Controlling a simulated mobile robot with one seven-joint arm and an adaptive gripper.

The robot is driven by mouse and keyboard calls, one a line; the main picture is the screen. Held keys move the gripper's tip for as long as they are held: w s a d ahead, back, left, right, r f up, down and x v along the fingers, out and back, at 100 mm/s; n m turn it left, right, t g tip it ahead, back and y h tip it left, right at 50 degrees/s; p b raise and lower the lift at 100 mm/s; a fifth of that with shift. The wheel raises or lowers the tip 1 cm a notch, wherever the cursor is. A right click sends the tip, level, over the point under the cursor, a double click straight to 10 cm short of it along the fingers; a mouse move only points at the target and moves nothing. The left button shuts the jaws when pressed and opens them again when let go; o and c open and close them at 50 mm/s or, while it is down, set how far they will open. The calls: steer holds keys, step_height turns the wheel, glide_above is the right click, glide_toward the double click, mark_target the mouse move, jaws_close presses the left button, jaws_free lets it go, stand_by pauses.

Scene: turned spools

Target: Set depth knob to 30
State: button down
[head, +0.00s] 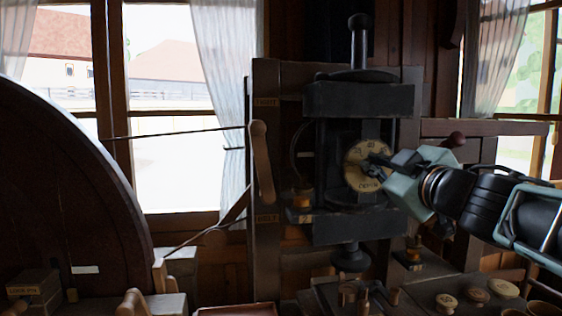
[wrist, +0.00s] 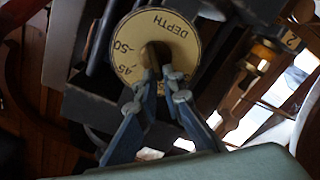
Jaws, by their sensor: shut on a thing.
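The depth knob's round tan dial (head: 353,172) is on the dark metal headstock, right of centre in the head view. The wrist view shows the dial face (wrist: 187,47) large, with DEPTH, 50 and 45 printed near its rim. A dark grip stands at its middle. My gripper (head: 374,162) reaches in from the right, and its fingertips (wrist: 163,78) are shut on the grip of the depth knob. The fingers and wrist hide part of the dial. I cannot tell which number the knob is set to.
A wooden lever (head: 261,160) stands left of the dial, beside labels. A big dark wheel (head: 65,190) fills the left. Several turned wooden pieces (head: 446,303) lie on the bench below.

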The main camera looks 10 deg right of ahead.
steer(key=shift+a+f+n+b, duration=0.1)
steer(key=shift+f+n+b, duration=0.2)
steer(key=shift+n, duration=0.95)
steer(key=shift+a+f+n+b, duration=0.1)
steer(key=shift+n+b, duration=0.25)
steer(key=shift+n, duration=0.85)
steer(key=shift+a+f+n+b, duration=0.1)
steer(key=shift+f+n+b, duration=0.2)
steer(key=shift+n, duration=0.95)
steer(key=shift+r, duration=0.1)
steer(key=c, duration=2.1)
jaws_free()
steer(key=s, duration=1.2)
steer(key=shift+d, duration=0.2)
